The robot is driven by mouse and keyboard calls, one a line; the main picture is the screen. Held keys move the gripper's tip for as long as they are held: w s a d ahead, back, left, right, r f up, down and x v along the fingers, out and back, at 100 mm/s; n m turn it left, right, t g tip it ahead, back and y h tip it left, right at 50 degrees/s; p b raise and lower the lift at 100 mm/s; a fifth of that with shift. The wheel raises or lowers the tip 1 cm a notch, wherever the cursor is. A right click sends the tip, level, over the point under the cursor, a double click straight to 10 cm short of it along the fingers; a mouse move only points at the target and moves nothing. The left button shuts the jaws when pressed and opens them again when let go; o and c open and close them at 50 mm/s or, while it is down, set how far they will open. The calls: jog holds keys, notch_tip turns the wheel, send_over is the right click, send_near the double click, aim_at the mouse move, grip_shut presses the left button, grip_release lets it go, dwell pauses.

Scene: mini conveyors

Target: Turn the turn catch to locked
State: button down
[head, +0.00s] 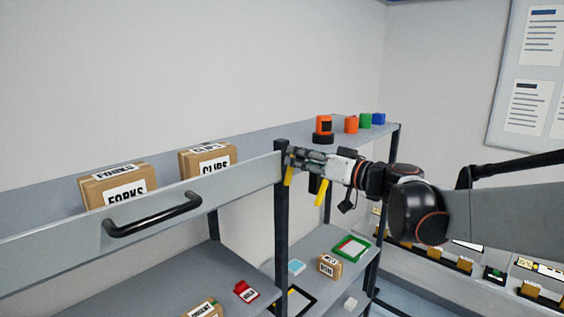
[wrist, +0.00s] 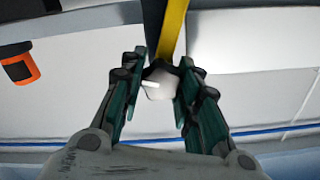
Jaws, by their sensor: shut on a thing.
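The turn catch (wrist: 160,84) shows in the wrist view as a small knob with a pale face, a dark rim and a short white mark pointing sideways. My gripper (wrist: 161,76) has its two dark green fingers on either side of the knob and is shut on it. In the head view my gripper (head: 297,158) is at the dark shelf post, by the right end of the grey drawer front (head: 240,182). The catch is hidden there behind the fingers. No locked or unlocked label is readable.
A yellow strip (wrist: 173,28) runs beside the catch. Boxes marked FORKS (head: 125,193) and CLIPS (head: 214,165) stand behind the drawer front, which has a black handle (head: 152,219). An orange and black item (head: 323,127) stands on the shelf just behind my gripper.

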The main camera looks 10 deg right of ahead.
jog(key=m+b, duration=0.2)
jog(key=m, duration=0.5)
jog(key=shift+d+f, duration=0.1)
jog(key=m+b, duration=0.1)
jog(key=m, duration=0.6)
jog(key=shift+f, duration=0.1)
dwell(0.3)
jog(key=c, duration=1.2)
grip_release()
jog(key=shift+d, duration=0.1)
